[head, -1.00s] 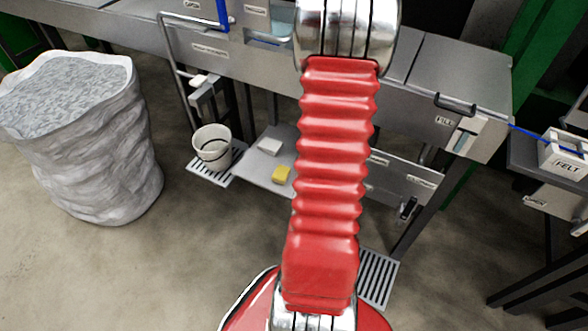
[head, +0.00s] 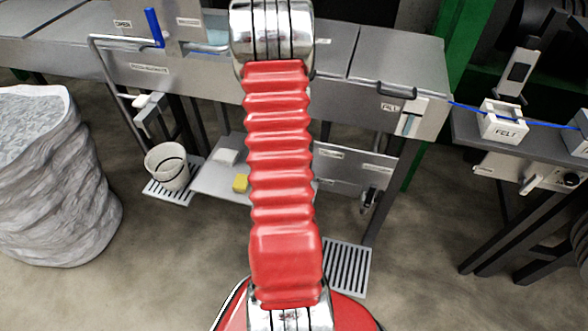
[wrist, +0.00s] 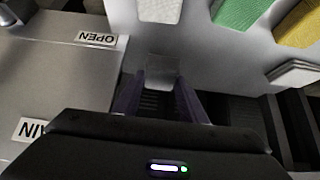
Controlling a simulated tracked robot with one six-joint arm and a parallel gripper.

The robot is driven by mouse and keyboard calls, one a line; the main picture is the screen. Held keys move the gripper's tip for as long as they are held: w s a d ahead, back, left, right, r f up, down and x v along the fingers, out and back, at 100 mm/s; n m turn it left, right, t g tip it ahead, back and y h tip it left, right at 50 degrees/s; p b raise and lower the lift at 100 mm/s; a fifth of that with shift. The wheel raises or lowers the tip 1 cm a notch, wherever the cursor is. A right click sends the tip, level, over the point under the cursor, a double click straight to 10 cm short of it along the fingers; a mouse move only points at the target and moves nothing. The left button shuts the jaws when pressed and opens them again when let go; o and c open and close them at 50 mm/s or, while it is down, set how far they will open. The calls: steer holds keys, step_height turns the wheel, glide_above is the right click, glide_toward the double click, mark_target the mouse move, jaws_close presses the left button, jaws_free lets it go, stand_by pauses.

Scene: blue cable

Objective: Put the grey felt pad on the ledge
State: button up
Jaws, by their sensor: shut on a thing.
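In the wrist view my gripper (wrist: 165,98) has its two dark fingers close together. They are shut on a small pale grey block (wrist: 163,70), which looks like the grey felt pad. It is held over or against a light grey surface (wrist: 200,65); I cannot tell whether it touches. In the head view my gripper and the pad are hidden behind my red bellows arm. A low grey shelf (head: 212,187) under the bench carries a white block (head: 227,157) and a yellow block (head: 240,183). I cannot tell which surface is the ledge.
The wrist view shows a green block (wrist: 240,12), a yellow block (wrist: 298,25) and pale pads (wrist: 294,73) on the right. A bucket (head: 167,167) and large sack (head: 52,185) stand left.

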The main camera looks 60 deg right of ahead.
stand_by(0.3)
steer(key=shift+f, duration=2.1)
steer(key=o, duration=1)
steer(key=shift+f, duration=0.1)
steer(key=shift+a+r, duration=0.3)
steer(key=shift+r, duration=0.25)
steer(key=v, duration=1.1)
